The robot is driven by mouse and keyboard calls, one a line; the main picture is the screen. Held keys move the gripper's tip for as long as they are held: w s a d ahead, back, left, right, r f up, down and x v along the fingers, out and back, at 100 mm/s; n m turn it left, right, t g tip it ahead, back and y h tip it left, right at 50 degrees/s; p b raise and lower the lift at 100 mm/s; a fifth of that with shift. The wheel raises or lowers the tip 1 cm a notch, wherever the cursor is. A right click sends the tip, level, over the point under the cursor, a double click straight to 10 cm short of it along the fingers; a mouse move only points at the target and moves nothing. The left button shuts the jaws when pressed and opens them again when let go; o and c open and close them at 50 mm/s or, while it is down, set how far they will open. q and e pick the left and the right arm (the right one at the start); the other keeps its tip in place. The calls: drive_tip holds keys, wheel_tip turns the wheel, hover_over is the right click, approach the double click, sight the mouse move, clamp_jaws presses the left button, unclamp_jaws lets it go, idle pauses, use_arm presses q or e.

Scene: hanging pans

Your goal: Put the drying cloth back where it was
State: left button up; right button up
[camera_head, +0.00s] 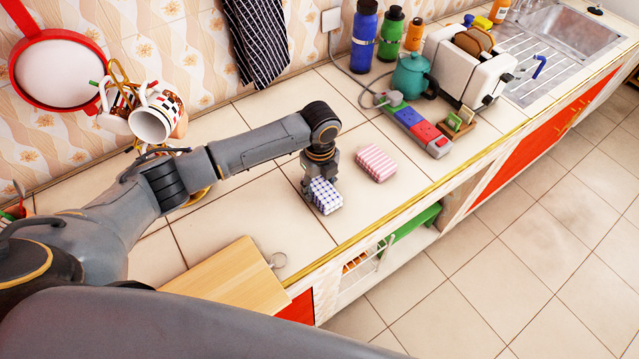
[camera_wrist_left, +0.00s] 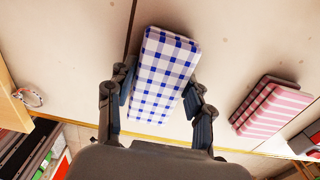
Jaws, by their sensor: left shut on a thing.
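A folded blue-and-white checked cloth (camera_head: 325,196) is between the fingers of my left gripper (camera_head: 311,184), on or just above the tiled counter. In the left wrist view, my left gripper (camera_wrist_left: 160,88) has one finger on each long side of the checked cloth (camera_wrist_left: 163,67), shut on it. A folded pink-and-white striped cloth (camera_head: 376,163) lies on the counter to the right, apart from the gripper; it also shows in the left wrist view (camera_wrist_left: 270,106). A dark striped towel (camera_head: 258,40) hangs on the wall. My right gripper is not in view.
A wooden board (camera_head: 232,276) lies near the counter's front edge. A power strip (camera_head: 416,128), teal kettle (camera_head: 410,76) and toaster (camera_head: 466,66) stand to the right. Mugs (camera_head: 152,118) hang on a rack at left. The counter between the board and the checked cloth is mostly clear.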

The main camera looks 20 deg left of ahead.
sight(320, 184)
use_arm(q)
drive_tip(key=shift+f, duration=0.15)
drive_tip(key=o, duration=1.1)
drive_tip(key=shift+o, duration=0.2)
wheel_tip(320, 184, up, 12)
drive_tip(key=b, duration=0.2)
drive_tip(key=shift+r, duration=0.2)
